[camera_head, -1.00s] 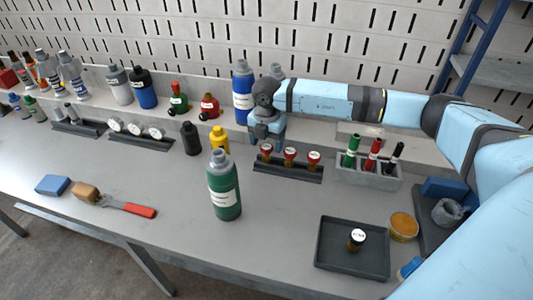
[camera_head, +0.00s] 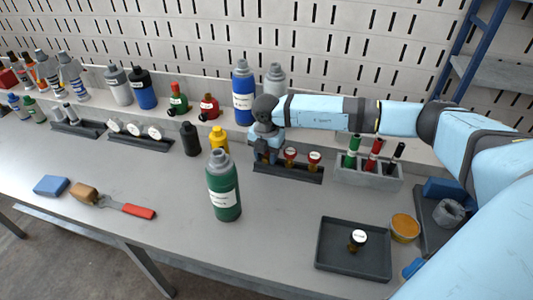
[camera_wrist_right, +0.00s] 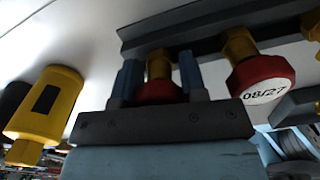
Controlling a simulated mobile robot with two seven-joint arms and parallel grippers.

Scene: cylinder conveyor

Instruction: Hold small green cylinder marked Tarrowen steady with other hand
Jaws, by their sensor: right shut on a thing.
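A green bottle (camera_head: 224,192) with a grey cap and white label stands upright at the middle of the table. Its label is too small to read. I cannot tell which is marked Tarrowen. My right gripper (camera_head: 267,157) is at the left end of the dark rack, away from the green bottles. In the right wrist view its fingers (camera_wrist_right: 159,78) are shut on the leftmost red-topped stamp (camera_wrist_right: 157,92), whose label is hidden. My left gripper is not in view.
The dark rack (camera_head: 300,175) holds two more red-topped stamps (camera_head: 314,157). A yellow bottle (camera_head: 219,139) and a black bottle (camera_head: 190,139) stand left of it. A dark tray (camera_head: 333,259) with one stamp (camera_head: 357,240) lies at front right. The table between the green bottle and tray is clear.

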